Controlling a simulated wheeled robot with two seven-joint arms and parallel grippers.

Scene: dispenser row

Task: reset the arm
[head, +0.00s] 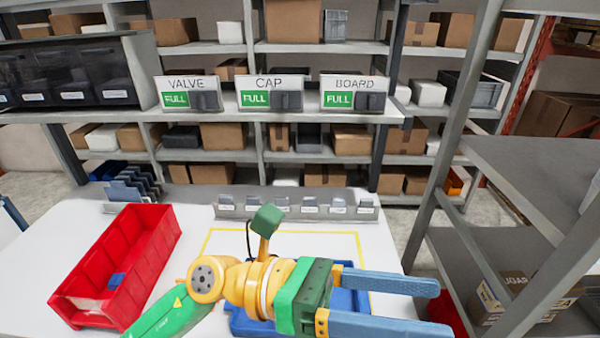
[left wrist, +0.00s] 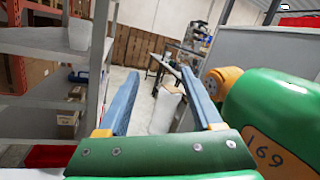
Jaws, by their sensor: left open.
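My left arm (head: 225,280) comes in from the lower left over the white table. My left gripper (head: 440,307) is open and empty, with its two blue fingers pointing right. In the left wrist view the same gripper (left wrist: 160,75) has its fingers apart with nothing between them. It is above a blue tray (head: 240,322), which it partly hides. My right gripper is not in either view.
A red divided bin (head: 170,222) stands left on the table (head: 200,205). Signs VALVE (head: 187,84), CAP (head: 269,84) and BOARD (head: 354,84), each marked FULL, sit on a shelf behind. A grey rack (head: 520,160) stands close on the right.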

